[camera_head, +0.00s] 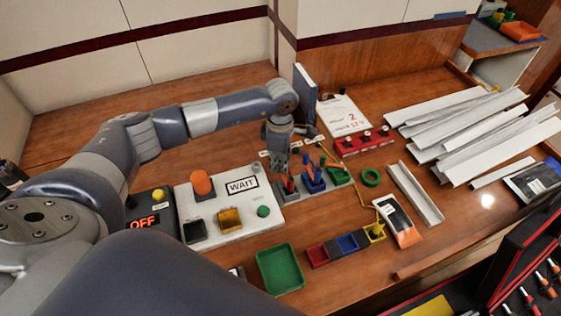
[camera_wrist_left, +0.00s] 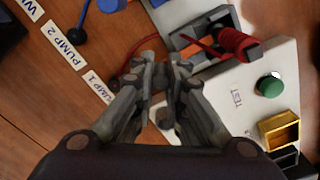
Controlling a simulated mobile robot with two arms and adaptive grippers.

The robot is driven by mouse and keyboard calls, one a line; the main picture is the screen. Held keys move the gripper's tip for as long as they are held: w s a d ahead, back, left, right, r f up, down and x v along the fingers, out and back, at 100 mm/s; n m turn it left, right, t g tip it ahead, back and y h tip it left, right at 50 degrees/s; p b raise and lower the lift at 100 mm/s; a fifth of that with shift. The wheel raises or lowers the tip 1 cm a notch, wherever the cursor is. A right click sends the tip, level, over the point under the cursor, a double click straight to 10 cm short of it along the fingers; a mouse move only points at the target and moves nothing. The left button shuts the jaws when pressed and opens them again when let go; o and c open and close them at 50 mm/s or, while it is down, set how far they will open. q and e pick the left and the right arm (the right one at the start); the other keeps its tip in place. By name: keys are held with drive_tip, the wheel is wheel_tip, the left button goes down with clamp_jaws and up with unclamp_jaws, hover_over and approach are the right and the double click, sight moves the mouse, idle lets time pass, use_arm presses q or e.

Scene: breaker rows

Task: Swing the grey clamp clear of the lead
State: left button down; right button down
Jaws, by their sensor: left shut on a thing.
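My left gripper (camera_head: 276,158) is low over the row of clamps. In the left wrist view, its fingers (camera_wrist_left: 163,68) are close together at the near end of the grey clamp (camera_wrist_left: 184,42), shut on what appears to be its grey arm, mostly hidden between the fingertips. The grey clamp also shows in the head view (camera_head: 281,196), left of the blue clamp (camera_head: 315,185). A red lead (camera_wrist_left: 232,42) lies at the grey clamp, and its thin wire passes behind the fingertips toward the PUMP 1 label (camera_wrist_left: 97,86). My right gripper is not in view.
A white panel (camera_head: 215,235) marked WAIT, with an orange knob (camera_head: 202,182), is left of the clamps. A green tray (camera_head: 280,270) and small coloured bins (camera_head: 347,244) are in front.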

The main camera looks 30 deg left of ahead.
use_arm(q)
drive_tip(key=n, duration=0.2)
drive_tip(key=shift+s+a+n+b, duration=0.25)
drive_tip(key=shift+s+n+b, duration=0.05)
drive_tip(key=n, duration=0.1)
drive_tip(key=s+n, duration=0.1)
drive_tip(key=n, duration=0.1)
drive_tip(key=shift+s+a+n, duration=0.1)
drive_tip(key=shift+a+n, duration=0.1)
drive_tip(key=shift+n, duration=0.1)
drive_tip(key=n, duration=0.1)
drive_tip(key=s+n, duration=0.1)
drive_tip(key=n, duration=0.1)
drive_tip(key=n+b, duration=0.1)
drive_tip(key=n, duration=0.1)
drive_tip(key=shift+s, duration=0.35)
drive_tip(key=shift+d+n, duration=0.1)
drive_tip(key=shift+n, duration=0.2)
drive_tip(key=c, duration=1.6)
unclamp_jaws()
drive_tip(key=shift+r, duration=0.1)
wheel_tip(320, 180, up, 12)
drive_tip(key=shift+f, duration=0.1)
